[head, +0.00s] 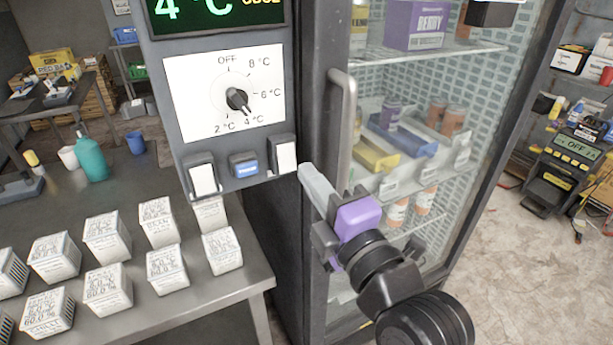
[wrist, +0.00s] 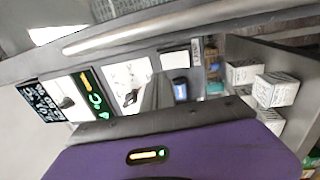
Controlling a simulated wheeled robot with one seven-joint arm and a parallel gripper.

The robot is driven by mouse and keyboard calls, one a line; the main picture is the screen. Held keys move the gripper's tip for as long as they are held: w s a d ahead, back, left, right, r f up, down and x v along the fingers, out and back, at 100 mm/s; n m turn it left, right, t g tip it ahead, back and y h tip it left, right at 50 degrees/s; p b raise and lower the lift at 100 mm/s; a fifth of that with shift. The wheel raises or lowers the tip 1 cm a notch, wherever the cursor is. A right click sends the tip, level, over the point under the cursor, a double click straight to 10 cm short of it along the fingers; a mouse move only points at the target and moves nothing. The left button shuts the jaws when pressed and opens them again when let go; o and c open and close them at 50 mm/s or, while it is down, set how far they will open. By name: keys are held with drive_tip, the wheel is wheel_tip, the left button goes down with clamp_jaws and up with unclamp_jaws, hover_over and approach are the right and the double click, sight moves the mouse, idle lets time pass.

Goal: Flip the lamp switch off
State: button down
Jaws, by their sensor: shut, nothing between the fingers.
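Two white rocker switches sit at the bottom of the grey control panel: a left one (head: 203,180) and a right one (head: 285,157). Their labels are too small to read, so I cannot tell which is the lamp's. A blue button (head: 244,165) lies between them; it also shows in the wrist view (wrist: 181,88). My gripper (head: 308,172) is shut and empty, its tips just right of and slightly below the right switch. I cannot tell whether they touch it. In the wrist view my grey fingers (wrist: 157,92) point at the panel and cover part of it.
Above the switches are a temperature dial (head: 237,100) and a green display (head: 215,15). A vertical door handle (head: 340,130) and the glass-door freezer (head: 480,150) stand close right of my gripper. A metal table (head: 185,290) with several white boxes is at the lower left.

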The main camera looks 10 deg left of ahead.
drive_tip(key=b+v, duration=0.1)
drive_tip(key=v, duration=0.6)
drive_tip(key=shift+r+b, duration=0.3)
drive_tip(key=shift+r, duration=0.55)
drive_tip(key=shift+d, duration=0.1)
drive_tip(key=s+d+f+m+t+h, duration=0.2)
drive_tip(key=d+m, duration=0.3)
drive_tip(key=m, duration=0.3)
drive_tip(key=s+d+f+m+t+h, duration=0.25)
drive_tip(key=d+m, duration=0.25)
drive_tip(key=m, duration=0.3)
drive_tip(key=s+d+f+m+g+h, duration=0.2)
drive_tip(key=s+f, duration=0.4)
drive_tip(key=s, duration=0.3)
drive_tip(key=s+d+f+m+g+h, duration=0.1)
drive_tip(key=s+d+f+m+h, duration=0.1)
drive_tip(key=s+d+f+m, duration=0.2)
drive_tip(key=s+d+f+m+g+h, duration=0.2)
drive_tip(key=s+d+f, duration=0.2)
drive_tip(key=s+f, duration=0.6)
drive_tip(key=s, duration=0.4)
drive_tip(key=shift+s+d+f+m+g, duration=0.25)
drive_tip(key=shift+s+m+g, duration=0.1)
drive_tip(key=shift+m, duration=0.05)
